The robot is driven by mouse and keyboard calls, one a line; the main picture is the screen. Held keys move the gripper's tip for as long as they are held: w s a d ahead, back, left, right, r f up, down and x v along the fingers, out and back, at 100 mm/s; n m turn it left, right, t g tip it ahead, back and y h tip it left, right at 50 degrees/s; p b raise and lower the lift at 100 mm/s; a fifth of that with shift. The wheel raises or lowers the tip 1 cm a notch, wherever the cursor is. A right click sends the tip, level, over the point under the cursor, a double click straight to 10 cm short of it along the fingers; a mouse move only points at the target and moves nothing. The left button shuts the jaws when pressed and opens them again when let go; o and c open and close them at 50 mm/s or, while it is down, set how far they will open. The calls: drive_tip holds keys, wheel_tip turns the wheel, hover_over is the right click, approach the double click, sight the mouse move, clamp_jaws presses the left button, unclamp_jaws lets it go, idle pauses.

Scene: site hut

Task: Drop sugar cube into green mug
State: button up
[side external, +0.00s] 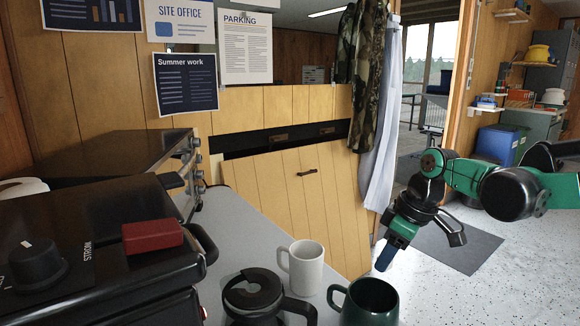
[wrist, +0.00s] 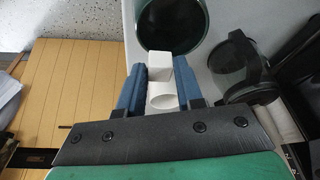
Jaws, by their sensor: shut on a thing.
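The green mug (side external: 368,302) stands upright on the counter, at the bottom of the side view. It also shows at the top of the wrist view (wrist: 172,22), its dark mouth facing the camera. My gripper (side external: 388,262) hangs beside and beyond the mug, apart from it, with blue fingers pointing down. In the wrist view, my gripper (wrist: 163,72) is shut on the white sugar cube (wrist: 184,70) near its fingertips. In the side view I cannot make out the cube. The inside of the green mug is too dark to read.
A white mug (side external: 306,268) stands close behind the green mug. A glass coffee pot (side external: 252,296) with a black lid is to the left; it also shows in the wrist view (wrist: 248,65). A black grill (side external: 95,255) with a red block (side external: 152,236) fills the left.

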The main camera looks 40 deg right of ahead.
sight(391, 267)
wheel_tip(391, 267, down, 4)
drive_tip(key=shift+f, duration=0.4)
drive_tip(key=shift+c, duration=0.5)
drive_tip(key=o, duration=0.8)
drive_tip(key=shift+r, duration=0.15)
drive_tip(key=shift+v, duration=2.7)
drive_tip(key=a+m+t, duration=0.2)
drive_tip(key=a, duration=0.1)
drive_tip(key=a+m+t+h, duration=0.1)
drive_tip(key=a+t, duration=0.1)
drive_tip(key=shift+s+a+f+m, duration=0.2)
drive_tip(key=shift+s+f+m, duration=0.1)
drive_tip(key=shift+s, duration=0.1)
